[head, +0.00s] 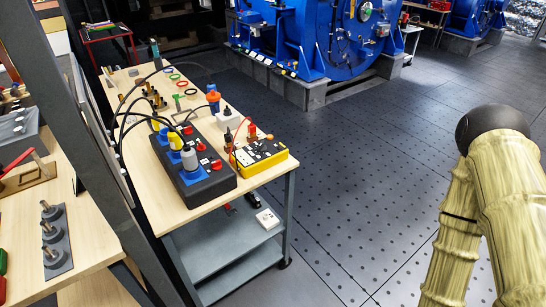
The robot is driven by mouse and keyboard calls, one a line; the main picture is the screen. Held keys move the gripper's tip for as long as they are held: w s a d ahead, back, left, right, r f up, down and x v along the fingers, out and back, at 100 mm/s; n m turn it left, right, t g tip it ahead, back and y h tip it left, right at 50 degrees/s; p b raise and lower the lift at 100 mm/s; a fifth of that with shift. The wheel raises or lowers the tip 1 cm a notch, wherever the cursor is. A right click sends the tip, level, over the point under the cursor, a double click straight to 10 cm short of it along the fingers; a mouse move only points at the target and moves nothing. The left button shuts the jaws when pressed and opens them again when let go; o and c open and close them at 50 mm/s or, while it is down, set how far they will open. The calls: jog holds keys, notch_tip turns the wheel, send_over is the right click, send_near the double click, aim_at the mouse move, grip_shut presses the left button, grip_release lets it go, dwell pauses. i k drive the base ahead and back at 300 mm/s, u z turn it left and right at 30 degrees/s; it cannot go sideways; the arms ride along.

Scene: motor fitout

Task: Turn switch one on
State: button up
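A black box (212,185) lies on the near part of a light wooden bench top. Several red switches (217,164) sit along its right side, and I cannot read any numbers on them. Blue, grey and yellow plugs (189,161) stand in a row on its left side, with black cables rising from them. I cannot tell which switch is switch one, nor whether any is on. My arm is at the right of the head view, well apart from the bench. My gripper is not in view.
A yellow box (274,158) with a red lead sits right of the black box. A grey post (92,130) stands left of the bench (246,185). A blue machine (322,35) stands behind. The floor (350,170) between bench and arm is clear.

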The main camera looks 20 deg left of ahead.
aim_at(217, 165)
jog(key=z, duration=0.5)
jog(key=k, duration=0.65)
jog(key=u, duration=1.55)
jog(key=i, duration=0.5)
jog(key=u, duration=0.05)
